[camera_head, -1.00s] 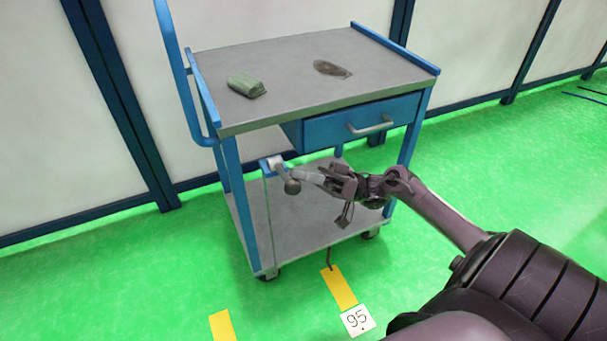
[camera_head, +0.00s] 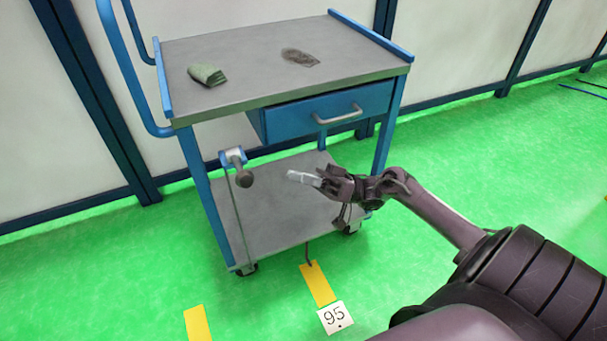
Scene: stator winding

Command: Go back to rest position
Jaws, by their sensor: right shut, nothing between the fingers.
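My right gripper (camera_head: 303,178) reaches in from the right on my dark arm. Its light fingertips are together and hold nothing. It hangs in front of the cart's lower shelf, below the drawer, apart from the cart. My left gripper is not in view.
The blue and grey cart (camera_head: 250,75) carries a folded green cloth (camera_head: 207,75) and a dark flat patch (camera_head: 299,57). Its drawer (camera_head: 325,112) stands slightly forward. Yellow floor marks (camera_head: 318,284) and a "95" card (camera_head: 335,317) lie in front. Green floor is open at right.

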